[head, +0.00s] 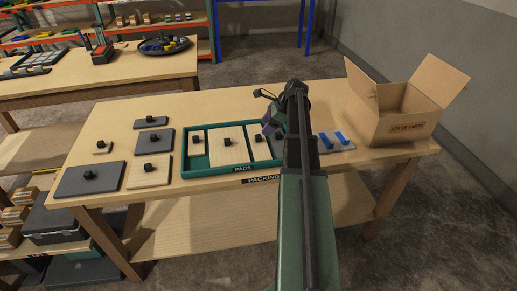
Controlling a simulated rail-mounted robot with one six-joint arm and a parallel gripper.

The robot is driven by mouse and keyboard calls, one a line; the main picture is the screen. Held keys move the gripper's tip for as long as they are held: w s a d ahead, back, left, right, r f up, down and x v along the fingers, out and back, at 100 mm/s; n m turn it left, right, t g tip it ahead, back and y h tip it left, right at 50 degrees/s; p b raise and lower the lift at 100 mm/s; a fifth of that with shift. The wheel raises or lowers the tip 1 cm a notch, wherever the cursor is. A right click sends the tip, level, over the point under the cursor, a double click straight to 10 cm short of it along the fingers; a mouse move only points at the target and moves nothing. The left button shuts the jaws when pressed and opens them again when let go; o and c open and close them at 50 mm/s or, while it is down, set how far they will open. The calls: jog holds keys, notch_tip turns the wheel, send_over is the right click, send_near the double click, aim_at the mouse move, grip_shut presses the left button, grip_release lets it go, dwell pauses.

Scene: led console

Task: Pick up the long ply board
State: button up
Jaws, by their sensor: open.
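A teal tray (196,129) labelled PADS stands on the packing table. In it lie a wide pale ply board (239,137) and a narrower long ply board (262,154), each with a black knob. I cannot be sure which of the two is the long one. My arm reaches over the tray's right part and hides some of it. My gripper (268,128) is open near the narrower board's knob. I cannot tell whether it touches the knob. No board is seen between its fingers.
Left of the tray lie several knobbed boards, such as a large grey one (75,184) and a pale one (158,180). A grey plate with blue bars (338,140) and an open cardboard box (404,112) stand at right. The table behind the tray is clear.

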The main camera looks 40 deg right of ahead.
aim_at(258, 136)
jog(key=shift+w+a+f, duration=0.15)
jog(key=shift+f, duration=0.25)
jog(key=b+x, duration=0.4)
jog(key=shift+w+f, duration=0.1)
jog(key=shift+f, duration=0.3)
jog(key=shift+w+f, duration=0.15)
jog(key=shift+a, duration=0.1)
grip_shut()
